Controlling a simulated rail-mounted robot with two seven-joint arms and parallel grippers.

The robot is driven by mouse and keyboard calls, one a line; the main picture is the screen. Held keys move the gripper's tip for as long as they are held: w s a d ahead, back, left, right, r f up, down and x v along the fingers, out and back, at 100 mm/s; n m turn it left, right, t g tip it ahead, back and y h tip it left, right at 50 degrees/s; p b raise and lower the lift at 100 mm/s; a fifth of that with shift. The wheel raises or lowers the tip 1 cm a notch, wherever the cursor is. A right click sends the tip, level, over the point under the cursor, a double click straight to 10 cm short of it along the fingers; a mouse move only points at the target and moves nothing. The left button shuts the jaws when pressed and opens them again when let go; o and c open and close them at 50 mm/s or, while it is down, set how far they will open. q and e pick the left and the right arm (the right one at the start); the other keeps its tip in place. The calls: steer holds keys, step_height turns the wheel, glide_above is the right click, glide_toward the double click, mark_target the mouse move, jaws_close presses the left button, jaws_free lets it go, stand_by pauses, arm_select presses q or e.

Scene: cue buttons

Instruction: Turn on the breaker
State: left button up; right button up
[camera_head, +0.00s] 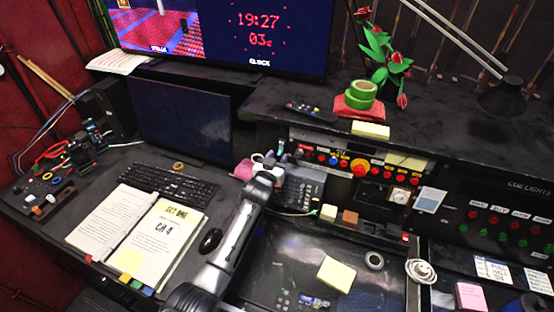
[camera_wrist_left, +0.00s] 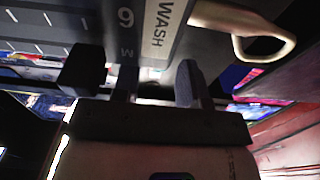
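My left gripper (camera_head: 268,158) reaches in from the bottom middle to a dark device (camera_head: 298,188) below the row of coloured buttons. In the left wrist view its two fingers (camera_wrist_left: 137,80) stand apart with nothing visibly held between them. Beyond them is a dark panel (camera_wrist_left: 50,30) with a pale label strip (camera_wrist_left: 153,30) reading "WASH" and a "6" or "9" beside it. I cannot make out for certain which part is the breaker. A control panel (camera_head: 345,160) with red, orange and blue buttons lies just right of the gripper. My right gripper is not in view.
A pink mug (camera_head: 243,170) stands close left of the gripper; a pale curved handle (camera_wrist_left: 255,45) shows in the wrist view. A cue light panel (camera_head: 505,225) is at right. Keyboard (camera_head: 170,185), open script (camera_head: 140,235) and mouse (camera_head: 210,240) lie at left.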

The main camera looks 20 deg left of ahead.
arm_select(q)
jaws_close()
step_height(320, 180, up, 2)
steer(key=g+p, duration=0.1)
steer(key=p, duration=0.3)
steer(key=g+p, duration=0.2)
steer(key=p, duration=0.2)
steer(key=g+p, duration=0.2)
steer(key=p, duration=0.3)
steer(key=shift+r, duration=0.25)
steer(key=shift+w+g+p, duration=0.1)
steer(key=shift+g+p, duration=0.65)
steer(key=shift+g, duration=0.25)
jaws_free()
